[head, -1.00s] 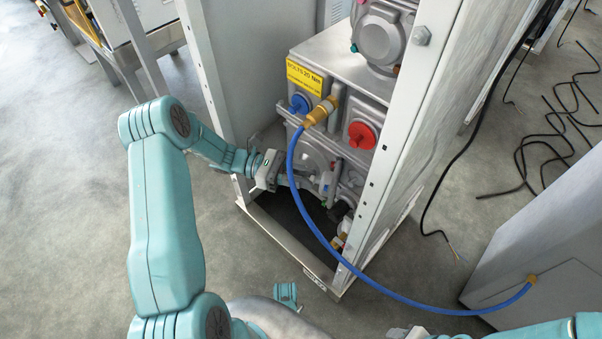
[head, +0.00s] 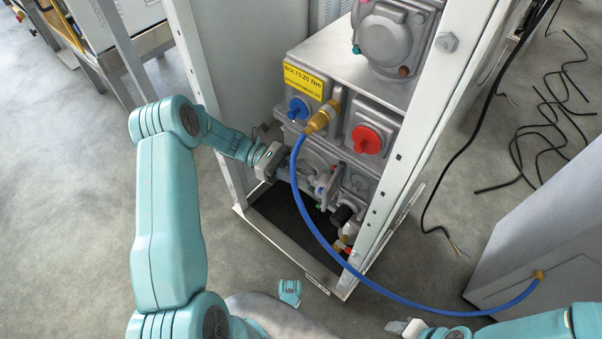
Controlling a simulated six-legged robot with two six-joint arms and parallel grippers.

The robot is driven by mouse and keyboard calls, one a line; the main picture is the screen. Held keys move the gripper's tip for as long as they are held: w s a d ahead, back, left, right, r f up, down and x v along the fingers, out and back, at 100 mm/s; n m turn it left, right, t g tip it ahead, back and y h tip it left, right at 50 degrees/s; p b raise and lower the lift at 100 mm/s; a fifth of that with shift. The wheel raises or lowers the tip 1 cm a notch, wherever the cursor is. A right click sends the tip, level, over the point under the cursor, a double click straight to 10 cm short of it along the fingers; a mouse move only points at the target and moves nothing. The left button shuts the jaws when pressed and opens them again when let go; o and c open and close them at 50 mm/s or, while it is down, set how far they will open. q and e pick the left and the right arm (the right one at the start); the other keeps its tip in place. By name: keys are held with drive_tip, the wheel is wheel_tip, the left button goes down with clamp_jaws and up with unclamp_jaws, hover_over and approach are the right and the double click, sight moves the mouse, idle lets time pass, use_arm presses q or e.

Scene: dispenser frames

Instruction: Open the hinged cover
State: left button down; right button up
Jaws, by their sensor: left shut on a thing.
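The hinged cover (head: 311,164) appears to be a grey part low on the front of the grey dispenser unit, below the blue cap (head: 298,108). The gripper and blue hose partly hide it, and I cannot tell its exact angle. My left gripper (head: 276,165) is shut at the cover's left side, holding what looks like its edge. My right gripper (head: 403,327) is low at the bottom edge, away from the unit. Its jaws are too small and cropped to judge.
A blue hose (head: 318,230) loops from a brass fitting (head: 322,118) across the cover area to a grey cabinet (head: 540,240) at right. White frame posts (head: 408,140) flank the unit. A red cap (head: 367,139) sits right of the fitting. Black cables (head: 545,130) lie on the floor.

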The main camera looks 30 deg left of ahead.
idle(0.3)
use_arm(q)
drive_tip(key=c, duration=1)
unclamp_jaws()
drive_tip(key=shift+o, duration=0.2)
